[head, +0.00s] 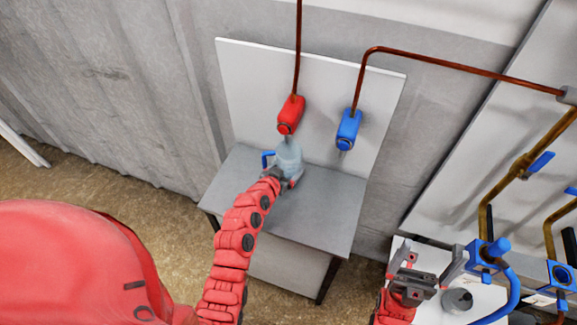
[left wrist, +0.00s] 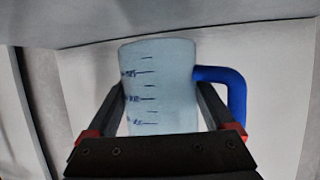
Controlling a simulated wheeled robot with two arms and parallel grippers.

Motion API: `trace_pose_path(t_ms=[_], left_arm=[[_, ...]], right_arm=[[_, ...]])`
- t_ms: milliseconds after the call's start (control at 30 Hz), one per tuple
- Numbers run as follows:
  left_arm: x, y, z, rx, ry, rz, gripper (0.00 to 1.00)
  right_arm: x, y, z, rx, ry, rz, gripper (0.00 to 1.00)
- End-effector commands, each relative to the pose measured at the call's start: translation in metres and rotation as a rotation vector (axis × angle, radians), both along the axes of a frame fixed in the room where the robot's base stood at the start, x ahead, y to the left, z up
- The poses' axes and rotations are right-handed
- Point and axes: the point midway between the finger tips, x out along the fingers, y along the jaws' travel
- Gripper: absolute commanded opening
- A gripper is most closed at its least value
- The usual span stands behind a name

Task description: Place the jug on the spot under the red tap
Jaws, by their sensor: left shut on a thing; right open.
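The pale translucent jug (head: 289,155) with a blue handle is at the grey table, just below the red tap (head: 290,114). My left gripper (head: 287,178) is shut on the jug's body; its base is partly hidden by the gripper, so I cannot tell whether it touches the table. In the left wrist view the jug (left wrist: 160,85) stands between the two fingers (left wrist: 160,105), its blue handle to the right and measuring marks facing me. The spot under the tap is not visible. My right gripper (head: 425,265) is open and empty at the lower right.
A blue tap (head: 348,130) is on the white back panel (head: 250,80), right of the red one. The grey table (head: 325,205) is clear in front and to the right. Blue-handled pipes (head: 490,250) and a white surface (head: 440,310) are near my right gripper.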

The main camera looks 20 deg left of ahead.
Motion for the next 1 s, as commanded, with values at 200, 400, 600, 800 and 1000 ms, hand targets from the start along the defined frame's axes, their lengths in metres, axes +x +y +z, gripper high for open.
trace_pose_path(t_ms=[200,400,600,800,1000], left_arm=[[0.015,0.006,-0.002,-0.002,0.001,-0.001,0.27],[0.017,0.007,-0.024,-0.001,0.005,-0.001,0.27],[0.017,0.007,-0.039,-0.002,0.003,-0.001,0.27],[0.017,0.007,-0.038,-0.001,0.002,-0.001,0.27],[0.017,0.007,-0.041,-0.001,0.001,-0.001,0.93]], right_arm=[[0.0,0.0,0.004,0.0,0.0,0.0,1.0],[0.0,0.0,0.01,0.0,0.0,0.0,1.0],[0.0,0.0,0.009,0.0,0.0,0.0,1.0],[0.0,0.0,0.009,0.0,0.0,0.0,1.0],[0.0,0.0,0.005,0.0,0.0,0.0,1.0]])
